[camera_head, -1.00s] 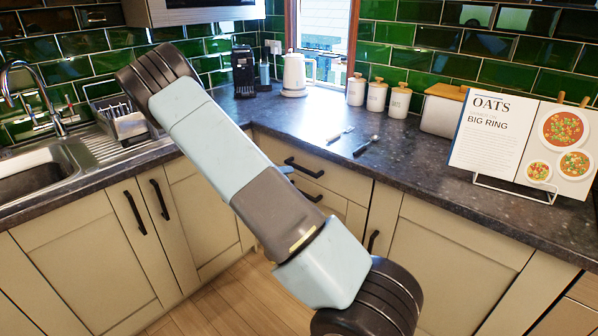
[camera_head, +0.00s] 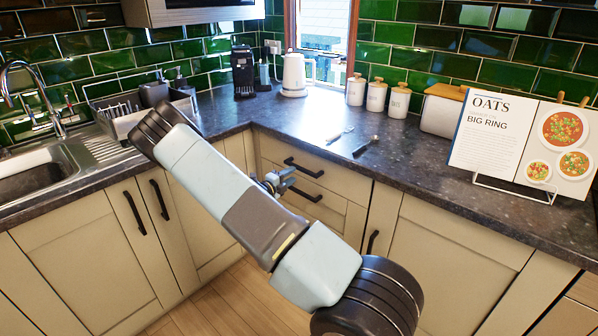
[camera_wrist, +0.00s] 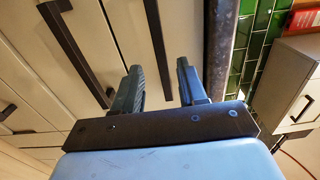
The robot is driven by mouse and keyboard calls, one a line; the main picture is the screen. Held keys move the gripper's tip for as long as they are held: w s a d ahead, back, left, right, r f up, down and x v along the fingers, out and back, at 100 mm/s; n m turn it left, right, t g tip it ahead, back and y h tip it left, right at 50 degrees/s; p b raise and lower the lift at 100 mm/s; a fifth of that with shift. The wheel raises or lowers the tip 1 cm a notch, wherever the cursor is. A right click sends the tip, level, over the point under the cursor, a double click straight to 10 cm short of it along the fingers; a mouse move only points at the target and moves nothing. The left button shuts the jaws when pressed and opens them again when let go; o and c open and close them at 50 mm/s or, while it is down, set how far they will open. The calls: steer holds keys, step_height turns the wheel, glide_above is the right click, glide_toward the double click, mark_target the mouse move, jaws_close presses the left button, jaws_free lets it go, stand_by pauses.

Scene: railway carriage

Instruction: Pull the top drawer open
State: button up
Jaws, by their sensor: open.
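The top drawer (camera_head: 338,175) is shut, set just under the worktop, with a cream front and a black bar handle (camera_head: 303,168). My gripper (camera_head: 287,180) is open in front of the drawers, partly hidden behind my arm in the head view. In the wrist view, my gripper (camera_wrist: 160,78) has its two grey fingers apart. The top drawer's handle (camera_wrist: 155,45) runs through the gap between them there. I cannot tell whether the fingers reach around it or touch it.
A lower drawer handle (camera_head: 304,193) sits just below, and shows in the wrist view (camera_wrist: 75,50). The dark worktop (camera_head: 235,110) overhangs the drawers. Cutlery (camera_head: 366,145) lies on it. A recipe book stand (camera_head: 520,188) is at right, the sink (camera_head: 35,172) at left.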

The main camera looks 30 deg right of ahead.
mark_target(301, 171)
steer(key=x, duration=0.6)
steer(key=shift+w+d, duration=0.1)
steer(key=shift+d, duration=0.25)
jaws_close()
steer(key=shift+f, duration=0.1)
